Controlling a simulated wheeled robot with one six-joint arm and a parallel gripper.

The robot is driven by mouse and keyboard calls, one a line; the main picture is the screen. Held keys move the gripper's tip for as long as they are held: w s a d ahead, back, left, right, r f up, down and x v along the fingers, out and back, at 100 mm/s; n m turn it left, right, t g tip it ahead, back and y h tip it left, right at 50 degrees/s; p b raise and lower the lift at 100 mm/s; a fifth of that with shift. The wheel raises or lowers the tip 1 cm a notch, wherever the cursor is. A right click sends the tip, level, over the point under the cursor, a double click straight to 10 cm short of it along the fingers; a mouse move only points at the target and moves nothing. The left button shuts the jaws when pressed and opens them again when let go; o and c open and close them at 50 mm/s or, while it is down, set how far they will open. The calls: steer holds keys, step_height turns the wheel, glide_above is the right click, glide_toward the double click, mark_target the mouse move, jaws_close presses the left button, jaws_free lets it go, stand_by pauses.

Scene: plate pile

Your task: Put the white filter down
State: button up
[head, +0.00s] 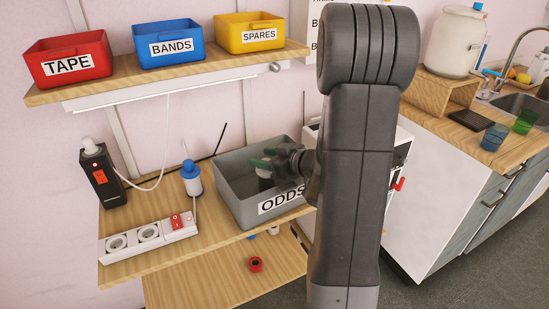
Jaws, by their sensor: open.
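The gripper is open. A small, partly pale cylinder (265,179) shows just below the fingers inside the bin; it may be the white filter, but I cannot tell for sure. Whether it touches the fingers or the bin floor is hard to see. My arm hides the bin's right end.
A power strip (150,236), a blue-and-white bottle (191,179) and a black box (101,176) stand left of the bin. Red, blue and yellow bins line the shelf (200,73) above. A lower shelf holds a red ring (255,264). A counter stands at right.

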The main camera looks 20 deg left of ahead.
steer(key=shift+r+p, duration=0.3)
steer(key=shift+r, duration=0.3)
steer(key=v, duration=1.2)
steer(key=shift+p, duration=0.4)
steer(key=shift+f, duration=0.1)
